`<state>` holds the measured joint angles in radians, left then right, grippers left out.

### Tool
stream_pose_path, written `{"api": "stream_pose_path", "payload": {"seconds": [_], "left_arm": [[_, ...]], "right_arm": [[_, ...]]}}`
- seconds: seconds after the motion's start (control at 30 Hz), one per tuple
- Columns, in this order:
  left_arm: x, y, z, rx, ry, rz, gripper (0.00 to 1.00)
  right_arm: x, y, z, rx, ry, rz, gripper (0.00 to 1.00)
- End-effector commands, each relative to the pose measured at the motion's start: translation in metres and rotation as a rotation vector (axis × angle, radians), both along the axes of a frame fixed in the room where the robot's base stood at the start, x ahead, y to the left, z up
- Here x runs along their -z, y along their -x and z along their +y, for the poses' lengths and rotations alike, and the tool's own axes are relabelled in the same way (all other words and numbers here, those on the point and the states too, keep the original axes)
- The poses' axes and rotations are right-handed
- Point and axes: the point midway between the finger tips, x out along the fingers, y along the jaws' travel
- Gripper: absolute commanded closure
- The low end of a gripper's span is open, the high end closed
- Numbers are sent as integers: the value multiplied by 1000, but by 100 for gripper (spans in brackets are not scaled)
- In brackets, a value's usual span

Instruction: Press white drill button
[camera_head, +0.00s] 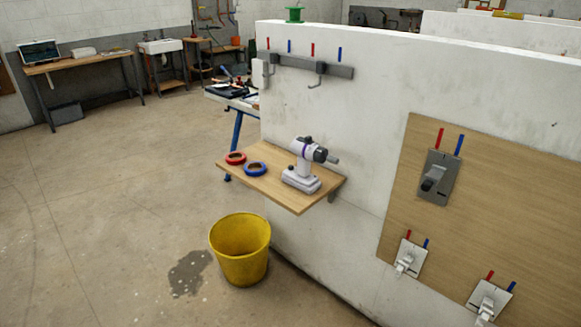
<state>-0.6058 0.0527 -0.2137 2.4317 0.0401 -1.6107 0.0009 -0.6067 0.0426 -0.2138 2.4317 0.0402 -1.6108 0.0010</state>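A white drill (304,165) with a dark grey chuck and purple trim stands upright on a small wooden wall shelf (300,205). Its wide white base rests on the shelf and its chuck points right. A small dark knob shows on the left side of the drill, near its base. I cannot tell which part is the button. Neither of my grippers is in view.
A red tape roll (235,158) and a blue tape roll (255,169) lie left of the drill. A yellow bucket (240,248) stands on the floor below the shelf. The white wall (370,120) carries a hook rail (311,66) and a wooden panel (500,190). The floor at left is open.

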Motion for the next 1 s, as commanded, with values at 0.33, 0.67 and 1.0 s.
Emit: {"api": "stream_pose_path", "payload": {"seconds": [0.33, 0.67, 1.0], "left_arm": [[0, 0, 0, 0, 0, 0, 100], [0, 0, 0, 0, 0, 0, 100], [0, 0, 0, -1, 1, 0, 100]], "right_arm": [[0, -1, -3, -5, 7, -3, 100], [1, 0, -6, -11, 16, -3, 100], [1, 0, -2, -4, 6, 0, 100]]}}
